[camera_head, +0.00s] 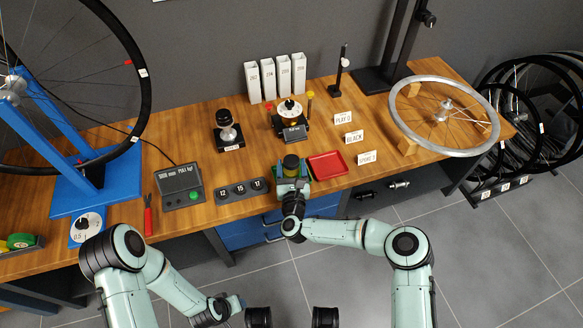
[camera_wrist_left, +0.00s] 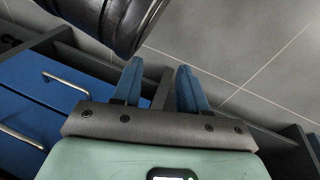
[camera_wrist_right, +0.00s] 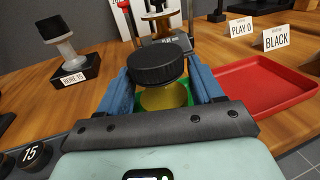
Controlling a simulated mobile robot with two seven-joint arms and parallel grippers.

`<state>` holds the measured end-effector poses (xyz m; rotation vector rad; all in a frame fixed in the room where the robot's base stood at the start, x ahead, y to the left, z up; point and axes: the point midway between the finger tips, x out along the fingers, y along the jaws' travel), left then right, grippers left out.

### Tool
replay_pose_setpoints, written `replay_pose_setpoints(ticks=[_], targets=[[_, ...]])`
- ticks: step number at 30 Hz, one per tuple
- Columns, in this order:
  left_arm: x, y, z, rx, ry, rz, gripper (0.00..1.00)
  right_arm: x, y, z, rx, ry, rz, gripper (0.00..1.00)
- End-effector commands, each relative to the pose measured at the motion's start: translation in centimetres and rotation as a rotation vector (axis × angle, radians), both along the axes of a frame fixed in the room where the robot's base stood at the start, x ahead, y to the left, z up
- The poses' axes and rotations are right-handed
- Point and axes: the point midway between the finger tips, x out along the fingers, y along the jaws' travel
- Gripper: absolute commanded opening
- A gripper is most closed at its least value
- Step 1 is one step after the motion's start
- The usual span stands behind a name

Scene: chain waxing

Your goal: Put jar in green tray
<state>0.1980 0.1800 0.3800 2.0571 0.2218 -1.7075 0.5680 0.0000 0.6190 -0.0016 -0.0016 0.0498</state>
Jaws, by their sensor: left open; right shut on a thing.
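The jar (camera_head: 291,161) has a black lid and an amber body; it also shows upright in the right wrist view (camera_wrist_right: 165,96). My right gripper (camera_head: 291,172) is shut on it, with a blue finger on each side. The green tray (camera_head: 277,173) lies under and around the jar, mostly hidden by my gripper. In the right wrist view bits of green show behind the jar. I cannot tell whether the jar touches the tray floor. My left gripper (camera_wrist_left: 160,88) is open and empty, low in front of the bench in the head view (camera_head: 232,305).
The empty red tray (camera_head: 328,165) is just right of the green one. A dial gauge stand (camera_head: 290,120) is behind, with several labels to the right. The block marked 12, 15, 17 (camera_head: 243,189) and a display box (camera_head: 180,187) stand left. A wheel rim (camera_head: 444,115) lies at right.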

Motion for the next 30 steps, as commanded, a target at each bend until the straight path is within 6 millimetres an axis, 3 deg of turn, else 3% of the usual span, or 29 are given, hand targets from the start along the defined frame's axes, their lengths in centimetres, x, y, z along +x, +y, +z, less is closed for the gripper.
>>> replay_pose_setpoints(ticks=[10,11,13,24,30], targets=[[-0.2,0.0,-0.2,-0.001,0.007,0.001,0.43,0.0,0.0,0.0,0.001,-0.002,0.000,0.30],[-0.2,0.0,-0.2,-0.001,0.009,0.000,0.43,0.0,0.0,-0.1,0.000,0.000,0.000,0.69],[-0.2,0.0,-0.1,-0.001,0.008,0.001,0.43,0.0,0.0,0.0,0.000,-0.001,0.000,0.92],[0.0,0.0,0.2,0.000,-0.001,0.000,0.43,0.0,0.0,0.2,0.000,-0.001,0.000,0.92],[1.6,-0.3,1.8,0.001,-0.053,-0.002,0.43,-3.2,-0.1,0.3,0.000,0.002,0.003,0.92]])
